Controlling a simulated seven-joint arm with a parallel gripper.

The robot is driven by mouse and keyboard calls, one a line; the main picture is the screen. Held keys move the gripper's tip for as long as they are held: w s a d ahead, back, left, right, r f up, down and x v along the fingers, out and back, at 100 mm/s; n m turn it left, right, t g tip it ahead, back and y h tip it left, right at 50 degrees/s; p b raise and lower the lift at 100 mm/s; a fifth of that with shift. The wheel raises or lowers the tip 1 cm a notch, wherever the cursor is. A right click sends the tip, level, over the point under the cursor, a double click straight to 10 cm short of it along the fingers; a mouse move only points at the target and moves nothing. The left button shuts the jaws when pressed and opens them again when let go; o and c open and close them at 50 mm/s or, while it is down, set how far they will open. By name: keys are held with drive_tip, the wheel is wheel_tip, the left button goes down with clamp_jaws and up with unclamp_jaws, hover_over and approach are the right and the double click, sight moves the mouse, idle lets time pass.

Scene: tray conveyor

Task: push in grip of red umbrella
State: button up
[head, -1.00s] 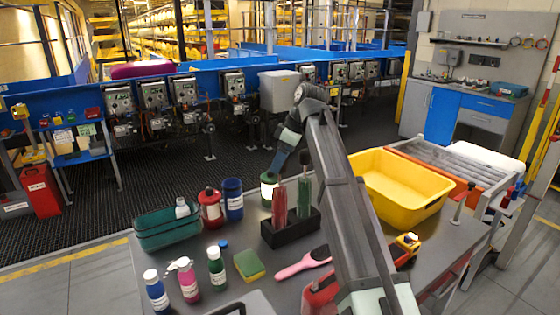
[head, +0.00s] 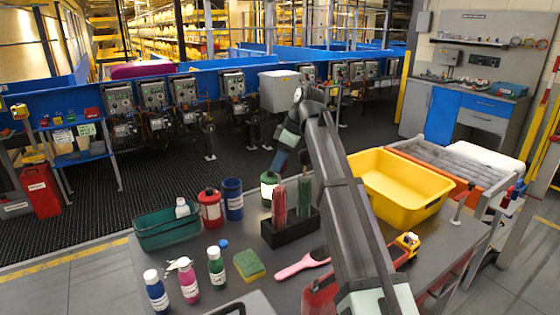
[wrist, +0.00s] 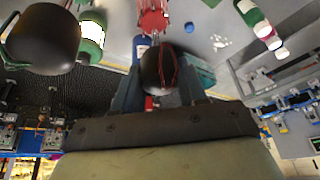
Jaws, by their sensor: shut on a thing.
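The folded red umbrella (head: 279,204) stands upright in a black holder (head: 292,234) on the grey table. My gripper (head: 278,168) comes down over its top from above and behind. In the wrist view my gripper (wrist: 158,88) is shut on the red umbrella's rounded dark grip (wrist: 160,68), which sits between the two blue-grey fingers with a thin red strap on it. The folded green umbrella (head: 304,196) stands beside it in the same holder. Its larger dark grip (wrist: 43,38) shows at the left of the wrist view. How far the red umbrella's shaft extends is hidden.
Green (head: 268,186), blue (head: 233,200) and red (head: 210,210) canisters stand behind and left of the holder. A teal basket (head: 167,232), small bottles, a sponge (head: 249,265) and a pink brush (head: 303,262) lie around. A yellow tub (head: 400,205) is at right.

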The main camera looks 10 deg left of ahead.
clamp_jaws()
drive_tip(key=shift+f, duration=0.1)
drive_tip(key=shift+f, duration=1.55)
drive_tip(key=o, duration=1.1)
unclamp_jaws()
